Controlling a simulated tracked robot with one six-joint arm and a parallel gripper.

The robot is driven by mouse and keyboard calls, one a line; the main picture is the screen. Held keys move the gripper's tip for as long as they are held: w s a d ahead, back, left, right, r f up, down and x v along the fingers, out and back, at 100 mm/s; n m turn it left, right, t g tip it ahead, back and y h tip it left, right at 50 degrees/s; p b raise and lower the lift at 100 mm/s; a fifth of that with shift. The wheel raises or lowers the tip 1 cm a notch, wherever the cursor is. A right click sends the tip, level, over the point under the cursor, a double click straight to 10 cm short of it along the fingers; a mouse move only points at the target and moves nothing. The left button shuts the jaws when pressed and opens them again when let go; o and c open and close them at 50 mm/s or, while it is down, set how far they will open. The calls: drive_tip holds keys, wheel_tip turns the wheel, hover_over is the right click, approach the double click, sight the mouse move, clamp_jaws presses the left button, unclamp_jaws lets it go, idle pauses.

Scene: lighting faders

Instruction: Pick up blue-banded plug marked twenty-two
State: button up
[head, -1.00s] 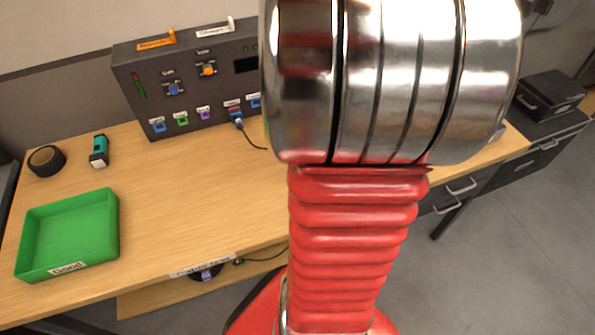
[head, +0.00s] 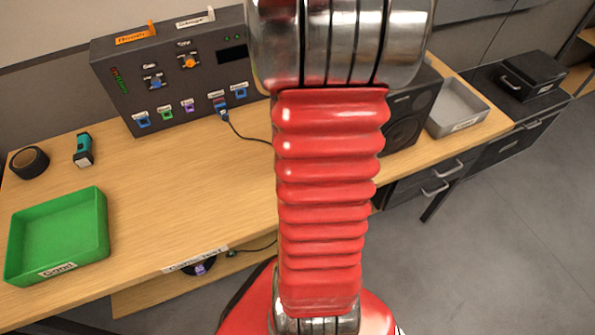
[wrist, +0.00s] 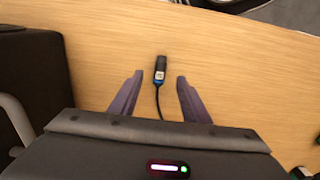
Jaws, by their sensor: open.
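A black plug (wrist: 160,69) with a blue band and a small white label lies on the wooden table in the wrist view. Its marking is too small to read. A dark cable runs from it toward my gripper. My gripper (wrist: 159,77) is open, its two dark fingers on either side of the plug's near end and cable, apart from them. I cannot tell its height above the table. In the head view my arm blocks part of the table, and neither the gripper nor this plug shows.
A dark control panel (head: 165,97) with coloured sockets and a plugged-in cable stands at the back. A green tray (head: 103,225), black tape roll (head: 40,162) and teal device (head: 83,150) are at left. A speaker (head: 405,118) and grey tray (head: 480,104) are at right.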

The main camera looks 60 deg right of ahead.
drive_tip(key=shift+s+a+f, duration=0.1)
drive_tip(key=shift+f, duration=2.45)
clamp_jaws()
